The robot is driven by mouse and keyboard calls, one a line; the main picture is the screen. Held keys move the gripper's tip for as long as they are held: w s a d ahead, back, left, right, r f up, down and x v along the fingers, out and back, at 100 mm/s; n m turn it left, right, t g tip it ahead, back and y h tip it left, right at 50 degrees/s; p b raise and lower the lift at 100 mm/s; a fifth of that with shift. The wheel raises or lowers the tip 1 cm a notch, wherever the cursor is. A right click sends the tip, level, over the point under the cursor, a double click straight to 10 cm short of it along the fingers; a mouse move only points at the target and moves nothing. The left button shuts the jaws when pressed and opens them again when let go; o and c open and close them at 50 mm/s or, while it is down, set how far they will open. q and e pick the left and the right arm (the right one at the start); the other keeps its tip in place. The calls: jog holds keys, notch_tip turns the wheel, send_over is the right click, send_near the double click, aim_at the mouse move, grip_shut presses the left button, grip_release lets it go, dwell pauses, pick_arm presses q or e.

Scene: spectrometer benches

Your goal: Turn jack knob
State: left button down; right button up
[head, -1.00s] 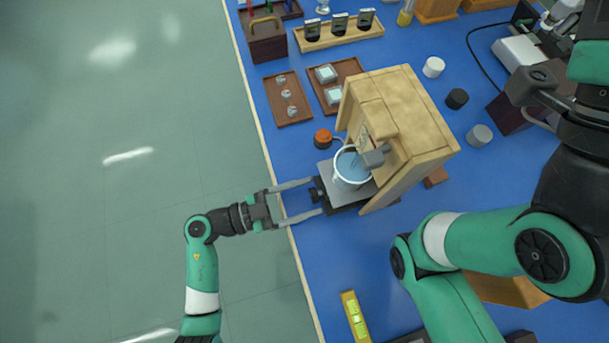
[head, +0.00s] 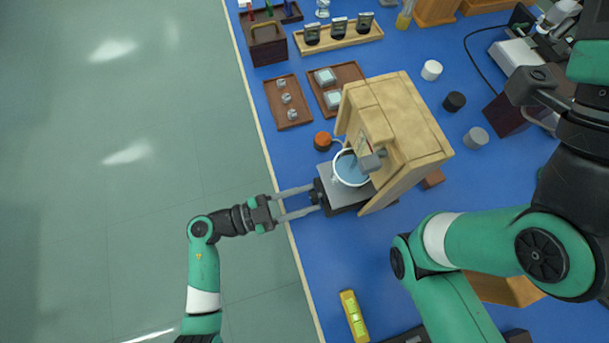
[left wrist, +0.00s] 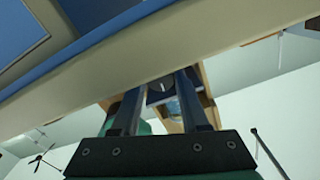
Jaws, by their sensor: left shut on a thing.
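The jack (head: 345,190) is a dark stand with a grey top plate at the table's left edge. Its black knob (head: 316,197) faces left, toward my left gripper (head: 314,200). My left gripper is shut on the knob, with one long finger on each side. In the left wrist view the knob (left wrist: 160,88) shows between the two fingertips (left wrist: 160,95). A white-rimmed vessel of blue liquid (head: 350,168) stands on the jack plate. My right arm shows at the right, but its gripper is not visible.
A wooden housing (head: 405,125) stands over the jack's right side. An orange-topped object (head: 323,140) sits close behind the jack. Brown trays (head: 288,101) lie farther back. A yellow level (head: 354,315) lies nearer the front. Open floor is at the left.

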pick_arm(q)
jog(key=shift+r+m+p, duration=0.1)
jog(key=shift+m+p, duration=0.25)
jog(key=shift+m, duration=1.55)
jog(key=shift+c, duration=2.1)
grip_release()
